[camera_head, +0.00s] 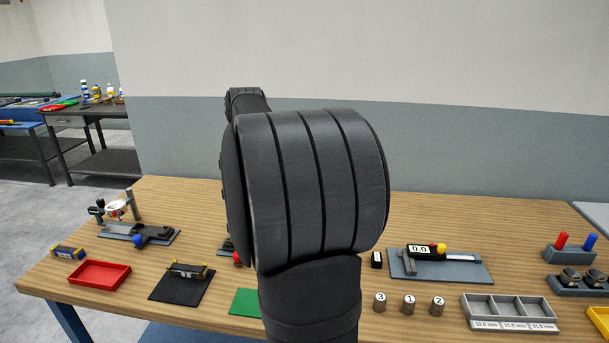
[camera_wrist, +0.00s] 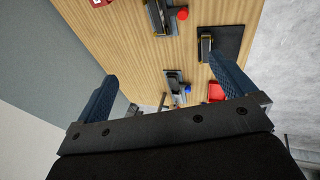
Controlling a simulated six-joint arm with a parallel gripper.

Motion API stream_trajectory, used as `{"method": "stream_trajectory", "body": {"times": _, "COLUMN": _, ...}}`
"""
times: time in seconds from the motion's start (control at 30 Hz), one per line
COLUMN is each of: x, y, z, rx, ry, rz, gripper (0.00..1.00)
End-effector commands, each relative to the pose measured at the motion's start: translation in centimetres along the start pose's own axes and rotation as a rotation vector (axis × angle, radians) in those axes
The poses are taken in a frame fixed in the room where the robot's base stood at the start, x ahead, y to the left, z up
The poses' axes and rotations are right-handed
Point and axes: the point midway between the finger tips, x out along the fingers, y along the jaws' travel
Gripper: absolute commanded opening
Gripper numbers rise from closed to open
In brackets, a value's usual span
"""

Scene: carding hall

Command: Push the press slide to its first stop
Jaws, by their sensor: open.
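A slide device (camera_wrist: 156,18) with a red knob (camera_wrist: 182,13) stands on the table near the top of the wrist view. In the head view only the red knob (camera_head: 237,259) and a bit of its base show beside my arm. Another device with a dial and a blue knob (camera_head: 139,241) stands at the left; it also shows in the wrist view (camera_wrist: 174,80). I cannot tell surely which one is the press. My gripper (camera_wrist: 161,66) is open and empty, its two blue fingers wide apart above the table. My arm hides it in the head view.
A red tray (camera_head: 100,274), a black mat (camera_head: 181,286) with a small fixture and a green mat (camera_head: 245,301) lie along the front. A gauge board (camera_head: 440,275), numbered cylinders (camera_head: 408,305) and a grey sorting tray (camera_head: 508,324) are at the right.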

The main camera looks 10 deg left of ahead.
Motion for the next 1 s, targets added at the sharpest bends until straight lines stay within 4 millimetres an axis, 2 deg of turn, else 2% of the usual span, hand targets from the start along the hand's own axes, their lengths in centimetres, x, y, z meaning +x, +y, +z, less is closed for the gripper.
{"method": "stream_trajectory", "body": {"times": 0.07, "x": 0.0, "y": 0.0, "z": 0.0, "rx": 0.000, "ry": 0.000, "rz": 0.000, "gripper": 1.00}}
{"method": "stream_trajectory", "body": {"times": 0.33, "x": 0.6, "y": -0.4, "z": -0.1, "rx": -0.025, "ry": -0.018, "rz": -0.003, "gripper": 0.48}}
{"method": "stream_trajectory", "body": {"times": 0.47, "x": 3.2, "y": -2.2, "z": -0.7, "rx": -0.160, "ry": -0.108, "rz": -0.007, "gripper": 0.48}}
{"method": "stream_trajectory", "body": {"times": 0.7, "x": 9.8, "y": -7.8, "z": -2.8, "rx": -0.696, "ry": -0.383, "rz": 0.013, "gripper": 0.48}}
{"method": "stream_trajectory", "body": {"times": 0.9, "x": 12.9, "y": -11.5, "z": -5.5, "rx": -1.127, "ry": -0.537, "rz": 0.058, "gripper": 0.48}}
{"method": "stream_trajectory", "body": {"times": 1.0, "x": 13.7, "y": -12.7, "z": -6.4, "rx": -1.261, "ry": -0.577, "rz": 0.077, "gripper": 0.48}}
